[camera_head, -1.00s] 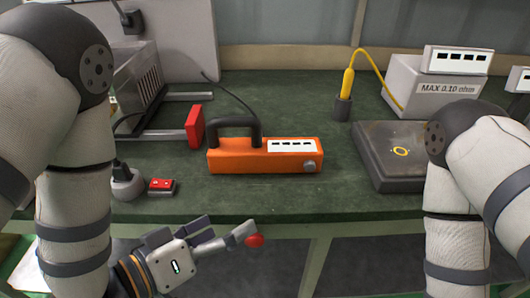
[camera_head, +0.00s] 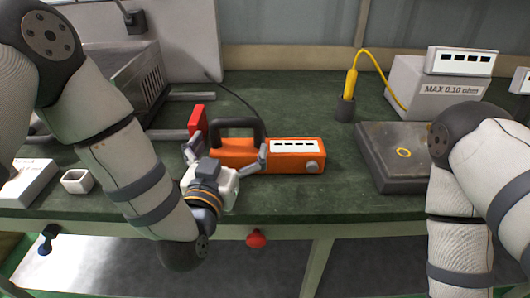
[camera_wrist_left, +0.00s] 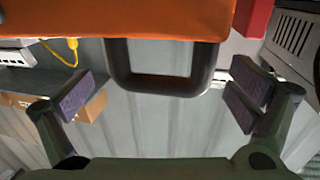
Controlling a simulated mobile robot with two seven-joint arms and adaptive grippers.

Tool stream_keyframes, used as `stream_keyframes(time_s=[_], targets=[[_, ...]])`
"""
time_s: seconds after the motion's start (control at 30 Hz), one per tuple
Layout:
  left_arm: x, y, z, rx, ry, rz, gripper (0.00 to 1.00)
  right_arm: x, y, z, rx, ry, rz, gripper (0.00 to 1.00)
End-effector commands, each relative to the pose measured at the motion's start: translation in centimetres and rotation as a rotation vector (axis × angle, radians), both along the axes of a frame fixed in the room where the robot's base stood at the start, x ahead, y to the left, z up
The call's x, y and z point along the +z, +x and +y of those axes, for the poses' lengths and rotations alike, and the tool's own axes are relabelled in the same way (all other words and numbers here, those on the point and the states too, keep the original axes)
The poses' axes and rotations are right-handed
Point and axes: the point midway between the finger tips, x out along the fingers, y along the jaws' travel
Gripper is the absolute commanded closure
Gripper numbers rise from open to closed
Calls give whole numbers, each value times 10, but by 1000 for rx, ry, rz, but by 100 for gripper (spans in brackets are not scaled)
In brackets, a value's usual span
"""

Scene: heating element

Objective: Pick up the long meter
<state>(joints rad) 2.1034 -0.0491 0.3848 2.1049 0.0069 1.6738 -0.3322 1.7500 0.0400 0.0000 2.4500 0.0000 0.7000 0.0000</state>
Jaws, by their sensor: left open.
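The long meter is an orange box (camera_head: 292,160) with a black arched handle (camera_head: 240,124) and a white display strip. It lies on the green bench, left of centre. My left gripper (camera_head: 226,158) is open and empty at the meter's left half, partly covering its front. In the left wrist view the meter's orange body (camera_wrist_left: 170,18) fills the top, and the black handle (camera_wrist_left: 163,86) shows between the two spread fingers. I see no finger contact with the handle. My right arm shows at the right, but its gripper is out of view.
A red plate (camera_head: 196,124) of the grey heater unit stands close left of the meter. A dark hot plate (camera_head: 392,175) and a yellow probe in a holder (camera_head: 346,108) are to the right. A small white square cup (camera_head: 77,181) sits left.

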Motion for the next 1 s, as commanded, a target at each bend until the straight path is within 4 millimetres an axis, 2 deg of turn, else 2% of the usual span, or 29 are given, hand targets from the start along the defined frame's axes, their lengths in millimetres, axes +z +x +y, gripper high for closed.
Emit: stream_keyframes(time_s=[0.1, 0.2, 0.4, 0.47, 0.83, 0.87, 1.0], targets=[[2, 22, -5, 1, -1, -3, 0, 0, 0, 0, 0, 0, 0, 100], [2, 33, -7, 1, 0, -2, 0, 0, 0, 0, 0, 0, 0, 100], [1, 34, -7, 0, 0, 0, 0, 0, 0, 0, 0, 0, 0, 100], [1, 34, -7, 0, 0, 0, 11, 0, 0, 0, 0, 0, 0, 100], [1, 34, -7, -1, 0, -1, 95, 0, 0, 0, 0, 0, 0, 100], [1, 34, -7, -1, 0, -1, 100, 0, 0, 0, 0, 0, 0, 100], [1, 34, -7, 0, 0, -1, 100, 0, 0, 0, 0, 0, 0, 100]])
